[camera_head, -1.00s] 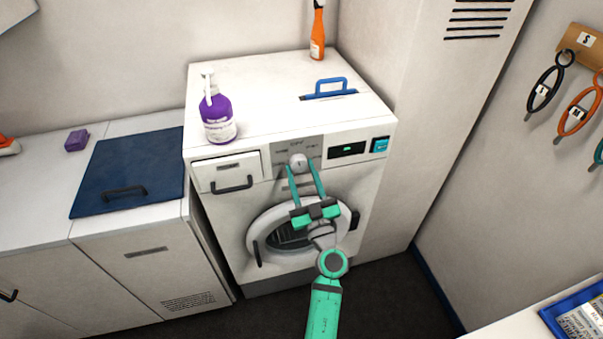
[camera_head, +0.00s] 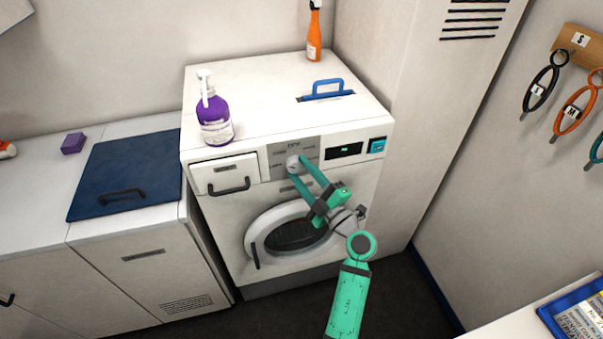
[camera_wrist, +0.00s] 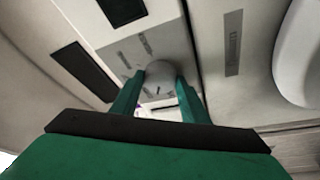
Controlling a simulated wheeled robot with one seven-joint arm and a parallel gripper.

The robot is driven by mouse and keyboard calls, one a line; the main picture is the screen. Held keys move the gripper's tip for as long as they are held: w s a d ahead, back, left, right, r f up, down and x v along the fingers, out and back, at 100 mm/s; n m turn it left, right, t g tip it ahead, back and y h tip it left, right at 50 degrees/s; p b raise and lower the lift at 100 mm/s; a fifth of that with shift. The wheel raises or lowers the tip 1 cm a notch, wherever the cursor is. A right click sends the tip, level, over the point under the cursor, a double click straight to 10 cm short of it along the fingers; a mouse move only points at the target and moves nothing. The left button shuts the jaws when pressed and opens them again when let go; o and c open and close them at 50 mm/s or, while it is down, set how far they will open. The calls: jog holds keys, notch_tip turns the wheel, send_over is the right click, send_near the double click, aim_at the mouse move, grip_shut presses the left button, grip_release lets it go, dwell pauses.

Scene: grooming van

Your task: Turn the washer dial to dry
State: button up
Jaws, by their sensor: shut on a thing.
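The washer (camera_head: 215,273) is a white front-loader with its round door shut. Its dial (camera_head: 292,163) is a pale round knob on a grey panel (camera_head: 309,149) between the drawer and the display. My gripper (camera_head: 297,168) reaches up from the lower right, its green fingers shut on the dial. In the wrist view the dial (camera_wrist: 160,74) sits between the two fingertips, with a dark mark on its face. The panel's printed labels are too small to read with certainty, though the top one looks like "DRY". The dial's exact pointing direction is unclear in the head view.
A purple pump bottle (camera_head: 214,117) and an orange spray bottle (camera_head: 314,38) stand on the washer top, near a blue handle (camera_head: 322,88). A detergent drawer (camera_head: 226,176) is left of the dial, a display (camera_head: 344,151) right. Tall white cabinet (camera_head: 415,105) stands at right.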

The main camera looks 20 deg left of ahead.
jog(key=n, duration=0.2)
jog(key=n+g+h, duration=0.1)
jog(key=n, duration=0.1)
jog(key=n+g, duration=0.1)
jog(key=shift+r+n, duration=0.25)
jog(key=shift+n, duration=0.15)
dwell(0.4)
jog(key=o, duration=1.1)
jog(key=shift+c, duration=0.2)
jog(key=shift+d, duration=0.15)
jog(key=v, duration=1)
jog(key=shift+s+d, duration=0.2)
jog(key=shift+s, duration=0.05)
jog(key=shift+r, duration=0.1)
